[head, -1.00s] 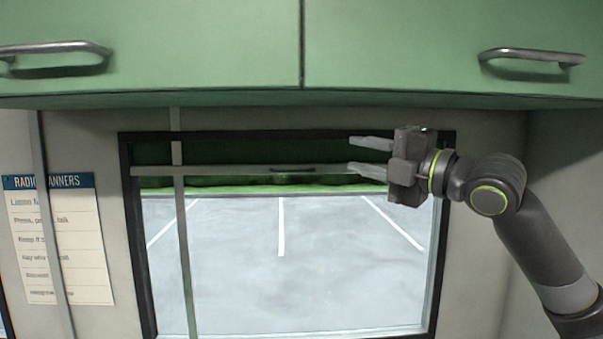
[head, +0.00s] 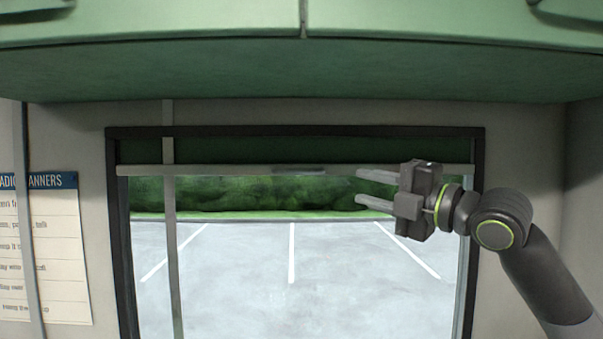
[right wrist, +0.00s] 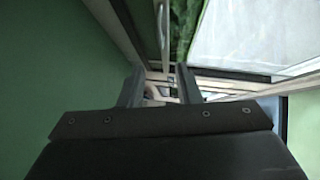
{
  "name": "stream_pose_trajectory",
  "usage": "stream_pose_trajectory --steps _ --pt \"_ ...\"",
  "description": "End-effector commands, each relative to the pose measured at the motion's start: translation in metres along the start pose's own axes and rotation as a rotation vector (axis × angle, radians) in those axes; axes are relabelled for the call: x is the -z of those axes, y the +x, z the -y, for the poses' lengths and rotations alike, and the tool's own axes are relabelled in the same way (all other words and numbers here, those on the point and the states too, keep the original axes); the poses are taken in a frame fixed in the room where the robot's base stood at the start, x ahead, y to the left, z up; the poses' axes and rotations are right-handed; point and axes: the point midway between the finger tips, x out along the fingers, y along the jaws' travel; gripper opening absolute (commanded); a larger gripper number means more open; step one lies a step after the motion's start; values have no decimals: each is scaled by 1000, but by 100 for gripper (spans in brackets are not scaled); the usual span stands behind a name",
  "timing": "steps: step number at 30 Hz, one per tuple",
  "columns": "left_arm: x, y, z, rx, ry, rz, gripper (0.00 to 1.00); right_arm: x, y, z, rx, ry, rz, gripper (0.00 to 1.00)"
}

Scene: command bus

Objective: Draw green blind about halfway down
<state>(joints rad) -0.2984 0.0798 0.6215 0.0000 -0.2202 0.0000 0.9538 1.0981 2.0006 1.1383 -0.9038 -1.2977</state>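The green blind (head: 240,151) is a short dark strip across the top of the window. A pale grey bar (head: 220,170) runs along its lower edge, with a small grey handle (head: 298,172) near the middle. My right gripper (head: 358,187) is open and empty, to the right of the handle and slightly below bar level in the head view. Its fingers point left. In the right wrist view its two fingers (right wrist: 160,84) are apart, with a pale strip beyond them that I cannot identify surely. My left gripper is not in view.
Green overhead cabinets (head: 180,65) hang above the window. The dark window frame (head: 117,260) borders glass showing a parking lot and a hedge. A thin grey vertical strip (head: 170,250) crosses the left of the window. A printed sheet (head: 50,250) is on the left wall.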

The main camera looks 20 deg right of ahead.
Motion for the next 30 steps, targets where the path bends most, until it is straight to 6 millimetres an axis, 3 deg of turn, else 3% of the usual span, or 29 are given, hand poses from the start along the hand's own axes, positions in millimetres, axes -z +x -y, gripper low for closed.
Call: stream_pose_trajectory --steps 17,30 --pt "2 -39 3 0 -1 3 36 1 73 -4 1 5 -3 30" --pt "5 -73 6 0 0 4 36 0 141 -4 2 6 -2 30"
